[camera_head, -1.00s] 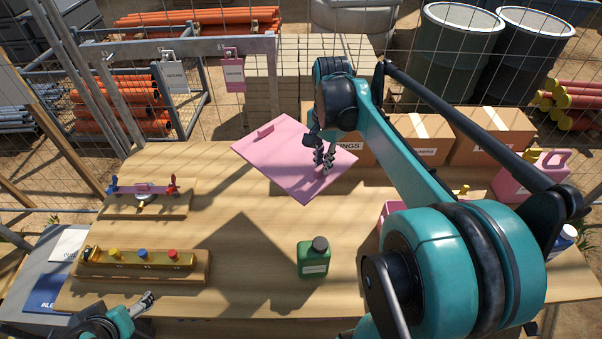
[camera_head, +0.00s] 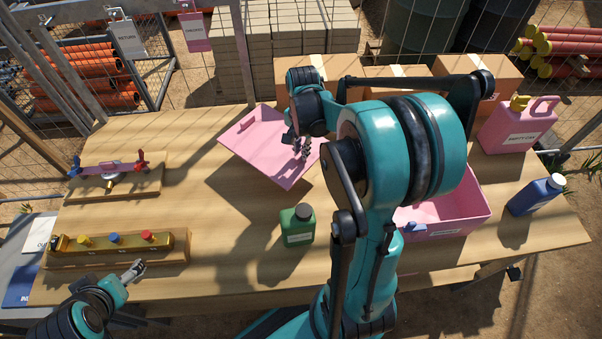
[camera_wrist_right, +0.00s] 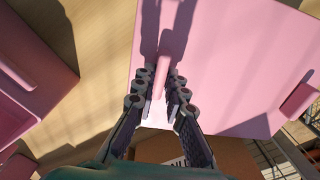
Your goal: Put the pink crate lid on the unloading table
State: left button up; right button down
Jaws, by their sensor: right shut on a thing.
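The pink crate lid (camera_head: 253,148) is a flat pink panel with raised handles, over the back middle of the wooden table (camera_head: 210,235). My right gripper (camera_head: 303,150) is shut on a lid handle near the lid's right side. In the right wrist view the handle (camera_wrist_right: 163,75) sits between the fingers. A shadow lies on the table just in front of the lid; I cannot tell whether the lid touches the wood. The open pink crate (camera_head: 465,215) stands on the right, partly hidden by my arm. My left gripper (camera_head: 135,270) is at the front left, small; its jaw state is unclear.
A green bottle (camera_head: 297,226) stands in front of the lid. A valve board (camera_head: 110,180) and a board with coloured knobs (camera_head: 115,250) lie on the left. A pink can (camera_head: 520,125) and blue bottle (camera_head: 536,194) stand right. Cardboard boxes (camera_head: 400,72) stand behind.

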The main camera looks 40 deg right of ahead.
notch_tip(320, 180, down, 10)
jog(key=shift+f+b, duration=0.25)
jog(key=shift+b, duration=1)
jog(key=shift+r, duration=0.15)
jog(key=c, duration=1.6)
grip_release()
